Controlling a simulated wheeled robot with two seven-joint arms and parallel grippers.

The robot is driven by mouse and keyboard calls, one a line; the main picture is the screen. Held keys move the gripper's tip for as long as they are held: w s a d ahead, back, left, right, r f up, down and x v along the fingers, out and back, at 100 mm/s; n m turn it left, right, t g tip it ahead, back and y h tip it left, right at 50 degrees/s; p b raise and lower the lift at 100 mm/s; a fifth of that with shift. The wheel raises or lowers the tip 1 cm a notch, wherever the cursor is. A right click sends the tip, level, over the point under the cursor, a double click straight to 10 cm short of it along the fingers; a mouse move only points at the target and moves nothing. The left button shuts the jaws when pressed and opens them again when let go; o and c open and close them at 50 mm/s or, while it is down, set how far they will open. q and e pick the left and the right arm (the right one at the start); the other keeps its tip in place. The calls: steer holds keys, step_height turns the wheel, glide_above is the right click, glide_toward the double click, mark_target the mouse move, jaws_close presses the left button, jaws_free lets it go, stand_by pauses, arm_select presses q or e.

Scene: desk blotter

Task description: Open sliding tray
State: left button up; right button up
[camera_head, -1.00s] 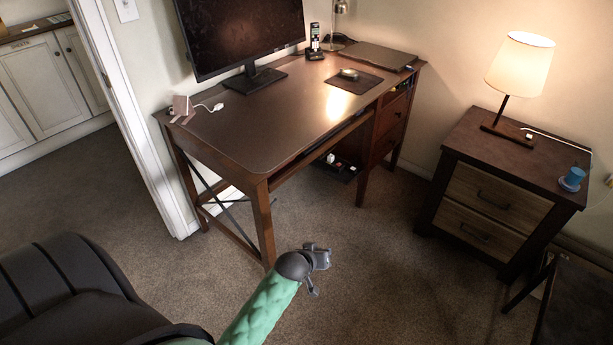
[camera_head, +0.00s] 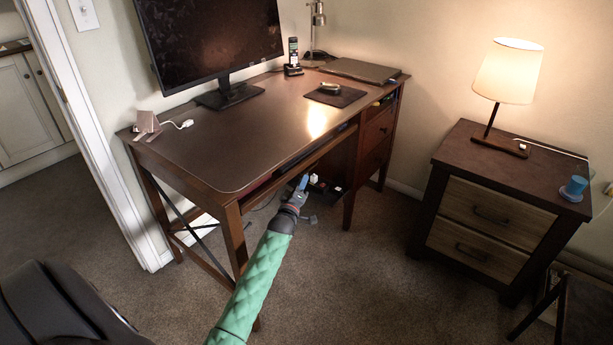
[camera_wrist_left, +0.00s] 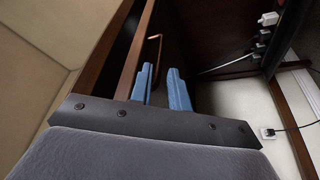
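The brown desk (camera_head: 240,130) has a sliding tray (camera_head: 296,162) under its top, its narrow front edge showing along the desk's front. In the left wrist view, a wooden panel (camera_wrist_left: 134,52) with a copper-coloured handle (camera_wrist_left: 155,38) rises close beyond the fingers; I take it to be the tray front. My left gripper (camera_head: 302,184) is just below and in front of the desk's front edge. Its two blue fingers (camera_wrist_left: 160,88) are apart with nothing visible between them, so it is open. Contact with the handle cannot be made out. My right gripper is not in view.
A monitor (camera_head: 212,40), a phone (camera_head: 293,58) and a mouse pad (camera_head: 343,96) are on the desk. A power strip (camera_head: 322,186) with plugs is under it. A nightstand (camera_head: 490,205) with a lamp (camera_head: 507,75) stands at right. Carpet between them is clear.

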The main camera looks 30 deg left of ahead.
arm_select(q)
steer(key=x, duration=0.4)
steer(key=shift+w+a+r, duration=0.1)
steer(key=shift+w, duration=0.3)
jaws_close()
